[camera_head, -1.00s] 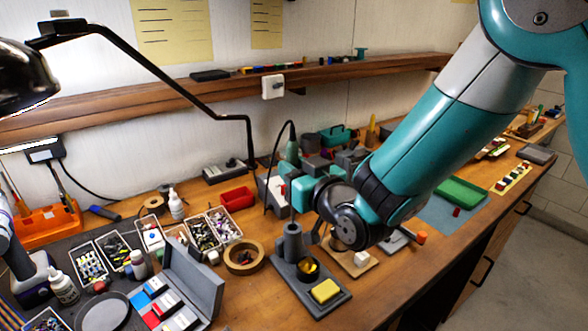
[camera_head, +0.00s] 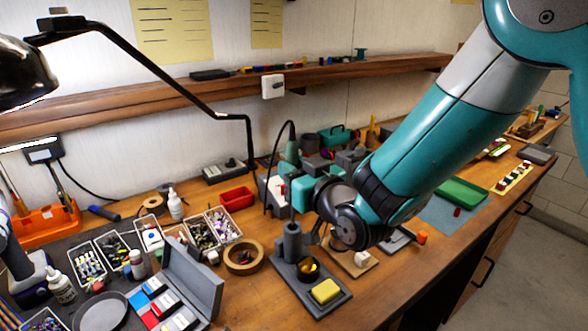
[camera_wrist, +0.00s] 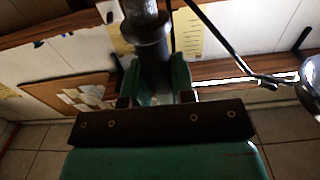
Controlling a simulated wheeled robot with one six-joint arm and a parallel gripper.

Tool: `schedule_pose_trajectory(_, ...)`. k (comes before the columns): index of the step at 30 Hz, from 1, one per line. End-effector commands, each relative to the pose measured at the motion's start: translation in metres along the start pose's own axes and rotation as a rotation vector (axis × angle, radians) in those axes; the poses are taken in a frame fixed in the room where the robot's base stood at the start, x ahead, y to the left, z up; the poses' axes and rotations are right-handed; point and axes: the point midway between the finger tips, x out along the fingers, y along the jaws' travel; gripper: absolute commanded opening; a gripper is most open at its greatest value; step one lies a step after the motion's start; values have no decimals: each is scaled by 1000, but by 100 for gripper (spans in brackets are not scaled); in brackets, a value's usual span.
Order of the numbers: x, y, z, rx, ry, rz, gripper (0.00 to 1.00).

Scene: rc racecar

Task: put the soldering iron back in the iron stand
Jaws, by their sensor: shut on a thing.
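In the head view my wrist hides part of the gripper. The iron stand (camera_head: 281,268) is on the bench below, with a grey upright holder, a brass-wool cup and a yellow sponge (camera_head: 325,291). The iron's shaft lines up with the top of the holder; I cannot tell how far inside it is.
A black cable loops from the iron's top down to the left. A tape roll (camera_head: 244,257) and an open grey case (camera_head: 192,280) are left of the stand. A wooden block (camera_head: 352,262) with a white piece is close on its right. Teal and grey equipment stands behind.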

Motion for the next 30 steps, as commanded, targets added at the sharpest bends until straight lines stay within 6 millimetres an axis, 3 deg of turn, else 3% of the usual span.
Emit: schedule_pose_trajectory(30, 0, 0, 31, 0, 1, 0, 3)
